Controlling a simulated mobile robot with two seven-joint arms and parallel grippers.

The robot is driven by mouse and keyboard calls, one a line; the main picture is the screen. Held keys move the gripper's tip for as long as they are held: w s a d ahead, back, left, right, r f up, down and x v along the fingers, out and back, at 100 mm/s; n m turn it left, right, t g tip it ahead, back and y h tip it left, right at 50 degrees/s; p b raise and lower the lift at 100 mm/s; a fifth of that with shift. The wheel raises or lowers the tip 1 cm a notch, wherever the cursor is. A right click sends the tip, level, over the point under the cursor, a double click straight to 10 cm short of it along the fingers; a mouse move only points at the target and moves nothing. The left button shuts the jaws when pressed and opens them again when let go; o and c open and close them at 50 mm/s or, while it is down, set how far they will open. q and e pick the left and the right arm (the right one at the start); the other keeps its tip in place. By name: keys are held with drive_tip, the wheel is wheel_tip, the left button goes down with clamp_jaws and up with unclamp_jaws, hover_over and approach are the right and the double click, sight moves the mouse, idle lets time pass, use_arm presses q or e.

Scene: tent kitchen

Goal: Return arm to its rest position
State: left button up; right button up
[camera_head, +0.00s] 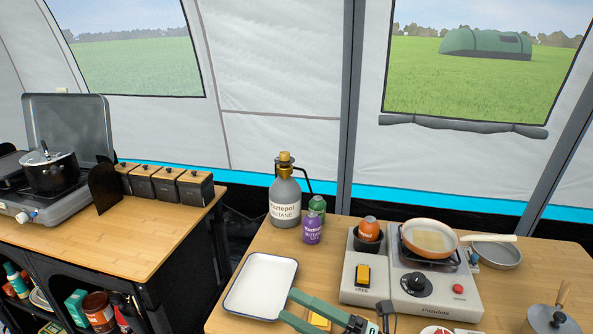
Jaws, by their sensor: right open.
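My right gripper (287,304) is at the bottom middle, its two green fingers spread apart and pointing left. Its tips are by the right edge of a white tray (240,287) in the picture; I cannot tell whether they touch it. Part of a small yellow thing (320,321) shows between the fingers, and I cannot tell how far below them it lies. My left gripper is out of view.
A camp stove (356,297) with an orange pan (430,238) stands to the right of the gripper. A grey bottle (285,204) and a purple canister (312,228) stand behind the tray. A grey pan (497,254) and a lid (552,319) are further right. A gap separates the left counter (120,240).

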drive_tip(key=s+d+f+m+t+h+p, duration=0.1)
drive_tip(key=d+f+m+t+h, duration=0.5)
drive_tip(key=m, duration=0.5)
drive_tip(key=d+f+m+t+h+p, duration=0.15)
drive_tip(key=d+f+m+h, duration=0.25)
drive_tip(key=f+m+h, duration=0.55)
drive_tip(key=s+d+f+m+g+h, duration=0.1)
drive_tip(key=s+d+f+m+g, duration=0.2)
drive_tip(key=s+f+m, duration=0.2)
drive_tip(key=s+d+f+m+g+h, duration=0.1)
drive_tip(key=s+d+f+m+g, duration=0.2)
drive_tip(key=s, duration=0.7)
wheel_tip(320, 180, down, 4)
drive_tip(key=shift+s+f+m, duration=0.1)
drive_tip(key=shift+s+m, duration=0.05)
drive_tip(key=shift+m, duration=0.9)
drive_tip(key=shift+d, duration=0.1)
